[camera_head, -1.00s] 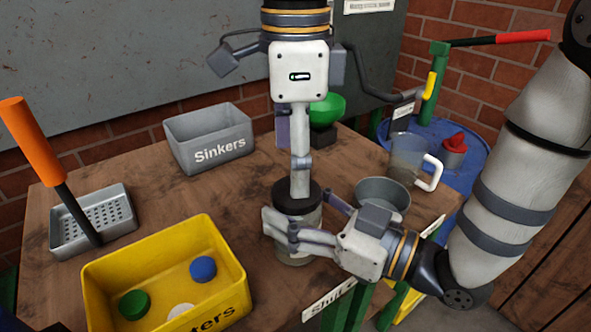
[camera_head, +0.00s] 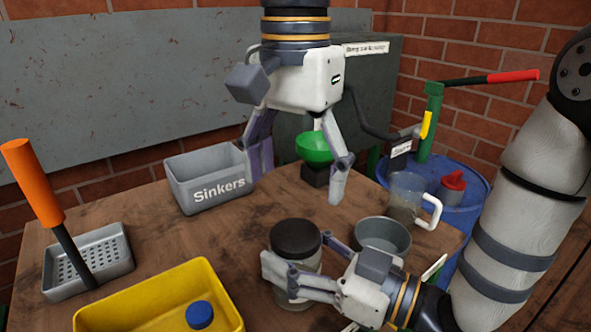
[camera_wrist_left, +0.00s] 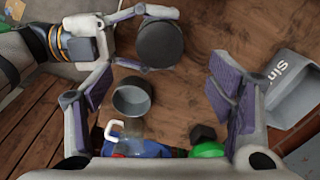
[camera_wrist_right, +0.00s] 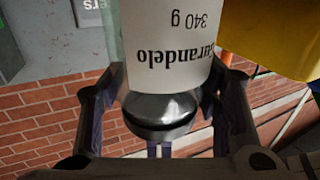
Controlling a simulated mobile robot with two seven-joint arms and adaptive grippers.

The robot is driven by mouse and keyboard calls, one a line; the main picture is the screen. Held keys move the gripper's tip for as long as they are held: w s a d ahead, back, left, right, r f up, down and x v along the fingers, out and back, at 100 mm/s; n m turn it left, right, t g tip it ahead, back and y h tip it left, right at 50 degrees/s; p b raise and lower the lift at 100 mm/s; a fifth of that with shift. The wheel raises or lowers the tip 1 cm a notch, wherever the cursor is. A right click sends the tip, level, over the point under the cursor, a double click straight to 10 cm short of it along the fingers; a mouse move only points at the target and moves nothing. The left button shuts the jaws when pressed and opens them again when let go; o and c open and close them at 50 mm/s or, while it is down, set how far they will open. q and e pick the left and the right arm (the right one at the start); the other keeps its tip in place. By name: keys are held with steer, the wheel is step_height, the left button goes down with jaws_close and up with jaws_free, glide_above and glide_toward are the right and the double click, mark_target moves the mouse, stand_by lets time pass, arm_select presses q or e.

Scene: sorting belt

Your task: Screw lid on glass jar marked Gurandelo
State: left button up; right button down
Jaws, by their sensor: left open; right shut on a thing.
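The glass jar (camera_head: 290,300) stands upright at the front of the table in the head view. Its white label (camera_wrist_right: 165,50) reads upside down, partly cut off, "urandelo" and "340 g" in the right wrist view. A dark round lid (camera_head: 295,237) sits on the jar's mouth and looks level; how tight it is cannot be told. It shows from above in the left wrist view (camera_wrist_left: 160,43). My right gripper (camera_head: 294,268) is shut around the jar's body. My left gripper (camera_head: 299,180) is open and empty, above and behind the jar, clear of the lid.
A grey metal cup (camera_head: 383,236) stands close right of the jar, with a clear mug (camera_head: 407,196) behind. The grey Sinkers bin (camera_head: 207,180) and green bowl-shaped thing (camera_head: 315,148) are at the back. A yellow bin (camera_head: 110,318) and perforated tray (camera_head: 88,262) lie left.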

mark_target(295, 234)
arm_select(q)
step_height(295, 234, down, 8)
stand_by(0.5)
steer(key=c, duration=1.3)
steer(key=shift+m, duration=0.8)
steer(key=o, duration=1.4)
